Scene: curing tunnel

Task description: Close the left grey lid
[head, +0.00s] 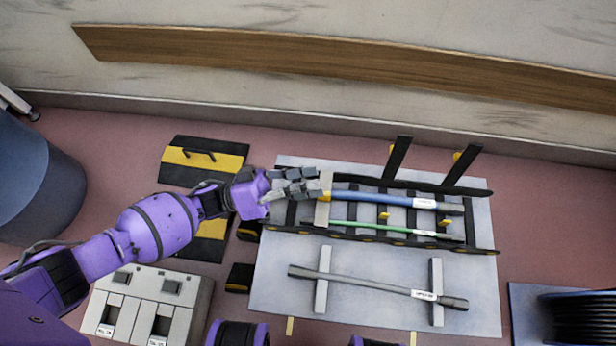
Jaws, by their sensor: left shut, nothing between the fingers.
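A black rack (350,238) lies on a pale grey board. A pale grey strip (323,213) lies flat across the rack's left end; it looks like the left lid, but I cannot tell for certain. Two black bars stand upright at the rack's back edge, a left one (397,158) and a right one (462,166). My left gripper (318,185) is shut and empty, over the rack's left end beside the strip. Its fingers hide part of the strip and rack, and I cannot tell if they touch. My right gripper is not in view.
A blue cable (370,198) and a green cable (395,229) lie in the rack. A grey cable (360,284) rests on two supports (437,292) in front. A pale grey box (150,298), black-yellow panels (203,160), a blue barrel (35,180) and a black spool (585,318) stand around.

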